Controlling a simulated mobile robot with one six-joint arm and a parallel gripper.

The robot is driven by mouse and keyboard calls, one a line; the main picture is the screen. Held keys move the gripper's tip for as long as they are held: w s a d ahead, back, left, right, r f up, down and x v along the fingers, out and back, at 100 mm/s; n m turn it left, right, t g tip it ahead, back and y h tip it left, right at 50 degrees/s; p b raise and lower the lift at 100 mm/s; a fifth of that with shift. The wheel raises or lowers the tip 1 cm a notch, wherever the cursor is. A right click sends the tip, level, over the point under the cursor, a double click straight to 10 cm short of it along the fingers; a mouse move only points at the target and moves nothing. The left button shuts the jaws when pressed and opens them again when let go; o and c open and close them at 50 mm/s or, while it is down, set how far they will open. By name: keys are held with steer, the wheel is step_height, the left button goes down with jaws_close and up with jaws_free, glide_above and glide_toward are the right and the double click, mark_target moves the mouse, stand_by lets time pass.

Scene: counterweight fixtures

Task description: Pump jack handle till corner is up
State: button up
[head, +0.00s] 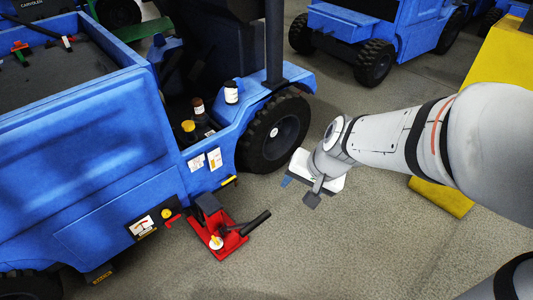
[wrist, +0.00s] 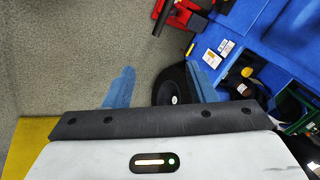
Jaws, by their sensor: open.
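A red floor jack (head: 214,238) sits on the floor beside the lower edge of a blue vehicle (head: 110,165). Its black handle (head: 256,222) sticks out to the right, tilted upward. The jack's head is close to the vehicle's underside; I cannot tell whether they touch. My gripper (head: 298,192) is open and empty, above the floor, up and to the right of the handle and apart from it. In the wrist view, the two blue fingers of my gripper (wrist: 161,86) are spread, with the jack (wrist: 184,12) and its handle (wrist: 161,18) at the top edge.
The vehicle's black wheel (head: 275,133) stands between the jack and the background. Bottles (head: 198,110) stand on its step. A yellow block (head: 488,100) is at the right behind my arm. Other blue vehicles (head: 400,30) are at the back. The floor right of the handle is clear.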

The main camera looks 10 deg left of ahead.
steer(key=w+a+f+m+b, duration=0.2)
steer(key=a+f+b, duration=0.25)
steer(key=f, duration=0.45)
steer(key=w+a+f+m+b, duration=0.1)
steer(key=w+a+f+b, duration=0.15)
steer(key=a+f, duration=0.45)
steer(key=m+b, duration=0.3)
steer(key=b, duration=0.2)
glide_above(248, 229)
steer(key=s+d, duration=0.2)
step_height(248, 229, down, 11)
steer(key=b+x, duration=0.3)
steer(key=x, duration=0.2)
steer(key=b+x, duration=0.2)
steer(key=x, duration=0.1)
steer(key=shift+w+f+b, duration=0.1)
steer(key=shift+w+b, duration=0.2)
jaws_close()
